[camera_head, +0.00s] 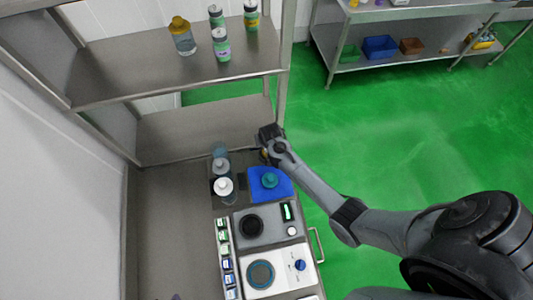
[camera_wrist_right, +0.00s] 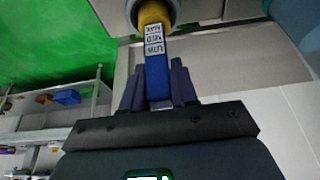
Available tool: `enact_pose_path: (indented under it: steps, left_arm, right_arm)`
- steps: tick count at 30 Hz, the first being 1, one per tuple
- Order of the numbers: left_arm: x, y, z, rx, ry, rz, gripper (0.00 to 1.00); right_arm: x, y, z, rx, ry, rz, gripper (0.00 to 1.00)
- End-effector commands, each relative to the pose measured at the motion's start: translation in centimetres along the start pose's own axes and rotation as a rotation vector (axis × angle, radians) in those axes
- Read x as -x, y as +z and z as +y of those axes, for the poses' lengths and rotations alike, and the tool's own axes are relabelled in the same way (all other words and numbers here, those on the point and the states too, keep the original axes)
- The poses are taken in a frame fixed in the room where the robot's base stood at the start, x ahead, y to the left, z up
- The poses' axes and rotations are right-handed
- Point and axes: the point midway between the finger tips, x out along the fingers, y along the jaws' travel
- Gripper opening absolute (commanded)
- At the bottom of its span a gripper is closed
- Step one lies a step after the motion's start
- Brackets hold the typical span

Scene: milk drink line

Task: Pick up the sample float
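The sample float shows in the right wrist view as a slim stick (camera_wrist_right: 157,72) with a yellow top, a white MAX/MED/LOW label and a blue body. Its yellow top sits within a grey ring (camera_wrist_right: 133,12). My right gripper (camera_wrist_right: 158,88) has its dark fingers on both sides of the blue body and appears shut on it. In the head view my right gripper (camera_head: 264,148) is at the far end of the counter, and a small yellow bit shows beside it. Only small dark tips, likely of my left gripper (camera_head: 172,297), show at the bottom edge.
Two devices (camera_head: 250,226) (camera_head: 275,270) are nearer. A steel shelf (camera_head: 140,85) rises behind. Green floor is open at right.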

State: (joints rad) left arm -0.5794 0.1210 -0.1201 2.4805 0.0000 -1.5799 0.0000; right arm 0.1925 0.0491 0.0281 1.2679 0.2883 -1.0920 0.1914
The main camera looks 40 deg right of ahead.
Motion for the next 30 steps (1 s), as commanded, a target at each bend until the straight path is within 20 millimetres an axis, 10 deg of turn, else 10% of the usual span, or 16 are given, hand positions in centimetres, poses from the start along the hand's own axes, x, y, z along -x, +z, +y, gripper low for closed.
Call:
enact_pose_path:
  steps: [5,20,30]
  left_arm:
    - [0.0,0.1,-0.1,-0.005,-0.004,-0.001,0.43]
    - [-0.1,0.1,0.0,0.001,0.001,-0.001,0.43]
    - [-0.5,0.2,0.2,0.007,0.006,-0.001,0.43]
  right_arm:
    - [0.0,0.0,0.0,0.000,0.000,0.000,0.00]
    - [0.6,-0.3,0.1,0.000,0.001,0.001,0.00]
    - [4.7,-1.1,1.3,-0.002,0.002,0.001,0.00]
